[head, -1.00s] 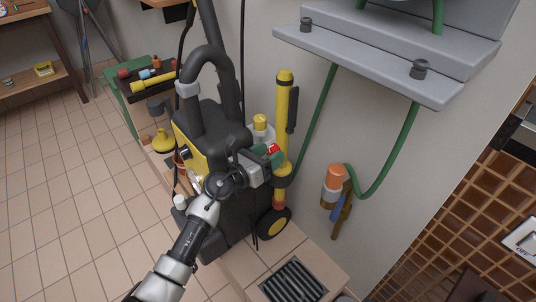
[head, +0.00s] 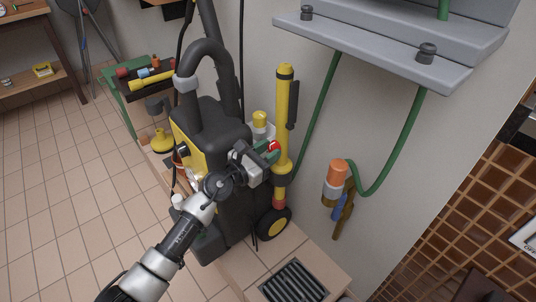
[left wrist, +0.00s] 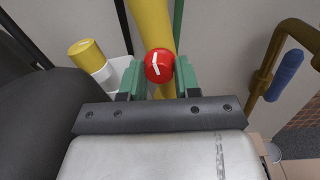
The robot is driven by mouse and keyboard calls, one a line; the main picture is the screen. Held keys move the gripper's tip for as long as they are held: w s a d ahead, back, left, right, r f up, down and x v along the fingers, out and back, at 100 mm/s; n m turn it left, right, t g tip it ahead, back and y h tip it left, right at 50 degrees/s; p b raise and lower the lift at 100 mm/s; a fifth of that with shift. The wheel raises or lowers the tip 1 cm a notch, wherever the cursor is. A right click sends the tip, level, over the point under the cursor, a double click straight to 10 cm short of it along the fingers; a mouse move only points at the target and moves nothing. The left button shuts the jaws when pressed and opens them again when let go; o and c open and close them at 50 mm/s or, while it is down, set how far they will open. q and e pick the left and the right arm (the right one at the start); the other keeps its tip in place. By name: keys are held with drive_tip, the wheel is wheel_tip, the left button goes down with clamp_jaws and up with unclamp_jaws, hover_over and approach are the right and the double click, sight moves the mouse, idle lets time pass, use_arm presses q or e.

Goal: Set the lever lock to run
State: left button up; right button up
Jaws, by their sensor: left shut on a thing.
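The lever lock appears as a round red knob (left wrist: 159,65) with a bent white line on its face. In the left wrist view the line runs nearly upright, and I see no run marking. The knob sits at the yellow lance (head: 283,110) standing beside the black and yellow pressure washer (head: 215,145). My left gripper (head: 268,150) is shut on the knob, with one green finger (left wrist: 133,80) on each side of it. In the head view the knob (head: 274,146) is partly hidden by the fingers. My right gripper is not in view.
A grey wall shelf (head: 375,50) juts out at upper right. A green hose (head: 387,160) loops down to an orange-topped fitting (head: 337,172) on the wall. A yellow-capped bottle (head: 260,119) stands behind the knob. A floor grate (head: 293,281) lies below. Open tiled floor is at left.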

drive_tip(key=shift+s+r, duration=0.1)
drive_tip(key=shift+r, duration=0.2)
use_arm(q)
drive_tip(key=o, duration=0.9)
drive_tip(key=shift+o, duration=0.2)
drive_tip(key=shift+s+a, duration=0.2)
drive_tip(key=shift+a, duration=0.05)
drive_tip(key=v, duration=1)
drive_tip(key=shift+p, duration=0.3)
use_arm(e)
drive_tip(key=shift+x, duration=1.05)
